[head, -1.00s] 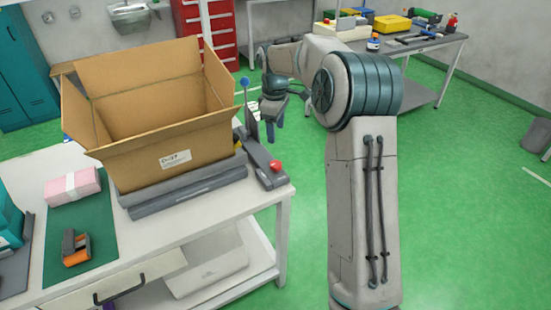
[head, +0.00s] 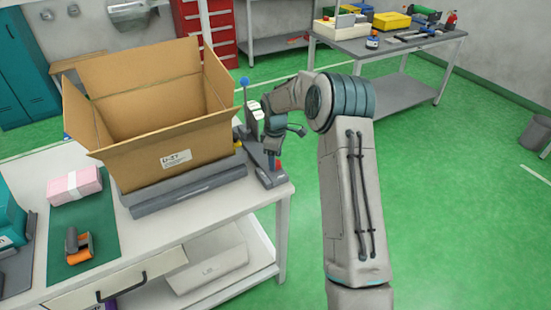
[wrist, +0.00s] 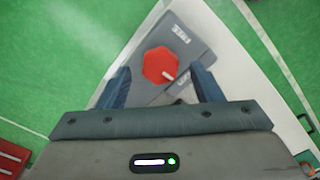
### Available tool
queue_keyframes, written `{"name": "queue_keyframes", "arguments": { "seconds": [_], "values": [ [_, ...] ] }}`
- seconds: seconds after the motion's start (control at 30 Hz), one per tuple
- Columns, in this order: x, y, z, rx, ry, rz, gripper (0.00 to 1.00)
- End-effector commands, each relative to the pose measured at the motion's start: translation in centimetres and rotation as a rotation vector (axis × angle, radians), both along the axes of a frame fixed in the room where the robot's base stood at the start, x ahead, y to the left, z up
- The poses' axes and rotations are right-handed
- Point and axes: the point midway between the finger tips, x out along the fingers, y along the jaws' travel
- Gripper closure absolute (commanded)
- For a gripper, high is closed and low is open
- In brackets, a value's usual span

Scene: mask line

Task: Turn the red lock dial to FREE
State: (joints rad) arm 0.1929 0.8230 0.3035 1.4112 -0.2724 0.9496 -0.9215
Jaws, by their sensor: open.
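The red lock dial (wrist: 160,64) is a faceted knob on a grey base plate (wrist: 196,57). A short white mark on it points to the lower right in the wrist view. A small label (wrist: 180,33) sits on the plate beyond it; its text is unreadable. My gripper (wrist: 159,70) is open, with one blue finger on each side of the dial. I cannot tell whether the fingers touch it. In the head view my gripper (head: 272,150) points down over the grey device at the bench corner, and part of the red dial (head: 278,166) shows beside it.
An open cardboard box (head: 165,150) stands on a grey scale-like base left of the device. A blue-knobbed lever (head: 244,82) rises just behind. A pink box (head: 75,186) and an orange tape dispenser (head: 78,246) lie on a green mat.

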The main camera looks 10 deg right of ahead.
Motion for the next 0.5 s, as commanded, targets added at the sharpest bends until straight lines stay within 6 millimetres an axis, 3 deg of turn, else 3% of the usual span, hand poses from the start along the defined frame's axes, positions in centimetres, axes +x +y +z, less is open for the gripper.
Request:
{"name": "queue_keyframes", "arguments": {
  "seconds": [0.2,0.43,0.47,0.5],
  "values": [
    [-0.01,-0.01,-1.33,-0.001,0.000,0.000,0.41],
    [0.00,0.01,-1.40,0.000,-0.001,0.000,0.41],
    [0.00,0.01,-1.40,0.000,-0.001,0.000,0.43],
    [0.00,0.01,-1.39,0.000,-0.001,0.000,0.55]
  ]
}}
